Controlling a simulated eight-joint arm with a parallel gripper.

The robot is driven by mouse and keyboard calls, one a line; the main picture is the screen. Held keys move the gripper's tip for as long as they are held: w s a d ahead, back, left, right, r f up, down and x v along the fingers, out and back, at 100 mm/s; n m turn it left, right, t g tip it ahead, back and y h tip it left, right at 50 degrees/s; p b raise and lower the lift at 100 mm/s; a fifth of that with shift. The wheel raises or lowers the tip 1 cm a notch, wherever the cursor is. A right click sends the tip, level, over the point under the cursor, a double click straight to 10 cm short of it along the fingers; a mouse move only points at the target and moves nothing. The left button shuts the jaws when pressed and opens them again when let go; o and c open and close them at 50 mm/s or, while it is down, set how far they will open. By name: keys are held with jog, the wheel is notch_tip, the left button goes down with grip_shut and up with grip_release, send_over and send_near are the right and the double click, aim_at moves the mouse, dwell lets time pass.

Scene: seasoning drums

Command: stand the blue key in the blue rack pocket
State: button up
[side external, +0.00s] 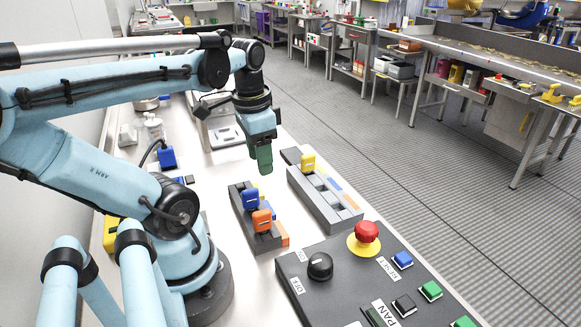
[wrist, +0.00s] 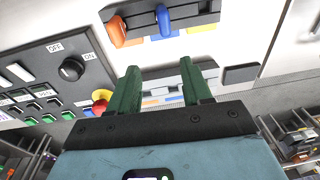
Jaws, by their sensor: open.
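The blue key (side external: 250,199) stands upright in the dark near rack (side external: 240,189), beside the orange key (side external: 262,219). In the wrist view, the blue key (wrist: 164,20) and orange key (wrist: 118,31) show at the top, above coloured labels. A second, grey rack (side external: 325,206) has blue, orange and yellow labels along its side; the yellow key (side external: 308,162) stands at its far end. The grey rack's middle slots look empty. My gripper (side external: 265,166) hangs above the table, higher than the racks and beyond the blue key. In the wrist view its green fingers (wrist: 158,66) are apart and empty.
A control panel (side external: 345,250) with a red stop button (side external: 367,231), a black knob and several coloured buttons lies at the near right. A dark flat block (wrist: 240,73) lies next to the grey rack. A scale (side external: 225,137) is at the back. White table shows between the racks.

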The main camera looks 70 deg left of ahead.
aim_at(250, 189)
jog(key=s, duration=0.1)
jog(key=s+a+g, duration=0.1)
jog(key=shift+s+r+h, duration=0.3)
jog(key=shift+f, duration=3.35)
jog(key=shift+w+a+f, duration=0.1)
jog(key=shift+a+f, duration=0.1)
jog(key=shift+f, duration=0.45)
jog(key=shift+w+a+f, duration=0.1)
jog(key=shift+a+f, duration=0.1)
jog(key=shift+f, duration=1.7)
grip_shut()
